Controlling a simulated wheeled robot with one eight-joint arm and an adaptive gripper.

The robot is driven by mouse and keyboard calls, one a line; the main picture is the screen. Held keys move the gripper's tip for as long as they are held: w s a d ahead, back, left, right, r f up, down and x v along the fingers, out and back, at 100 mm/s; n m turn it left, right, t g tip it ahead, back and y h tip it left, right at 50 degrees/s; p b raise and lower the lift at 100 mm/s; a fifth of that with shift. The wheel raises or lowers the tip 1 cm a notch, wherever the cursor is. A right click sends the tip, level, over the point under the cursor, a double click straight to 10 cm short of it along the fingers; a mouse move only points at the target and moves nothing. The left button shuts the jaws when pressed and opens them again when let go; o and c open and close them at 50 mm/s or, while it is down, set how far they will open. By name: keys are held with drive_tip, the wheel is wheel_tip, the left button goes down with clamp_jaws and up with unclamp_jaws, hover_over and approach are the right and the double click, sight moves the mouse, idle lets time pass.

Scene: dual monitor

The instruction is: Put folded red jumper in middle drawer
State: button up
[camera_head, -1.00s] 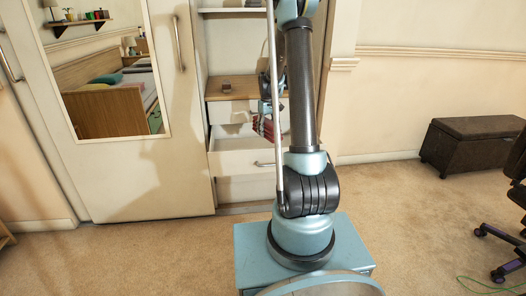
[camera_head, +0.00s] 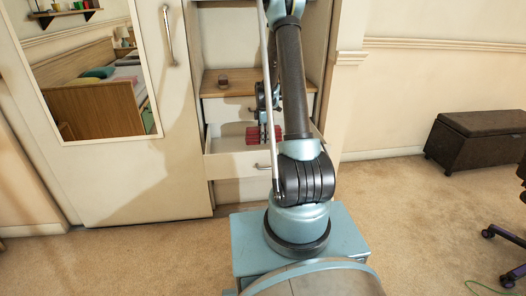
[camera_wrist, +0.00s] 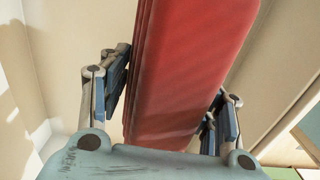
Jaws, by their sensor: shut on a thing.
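The folded red jumper (camera_head: 252,134) is at the opening of the pulled-out middle drawer (camera_head: 235,165). In the wrist view the jumper (camera_wrist: 190,65) is a thick red stack standing on edge between my fingers. My gripper (camera_head: 264,130) points down and is shut on the jumper, with a finger on each side (camera_wrist: 168,85). The jumper looks roughly level in the head view. I cannot tell whether it touches the drawer floor. My arm hides the drawer's right part.
A closed drawer (camera_head: 225,107) sits above the open one, under a wooden shelf (camera_head: 245,88) with a small brown box (camera_head: 223,82). A mirrored sliding door (camera_head: 172,130) stands to the left. A dark ottoman (camera_head: 478,140) and an office chair (camera_head: 508,235) are at the right. Carpet is clear at the left.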

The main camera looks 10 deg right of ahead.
drive_tip(key=shift+d+f, duration=0.1)
drive_tip(key=shift+f, duration=3.95)
drive_tip(key=shift+f, duration=0.1)
drive_tip(key=o, duration=1.3)
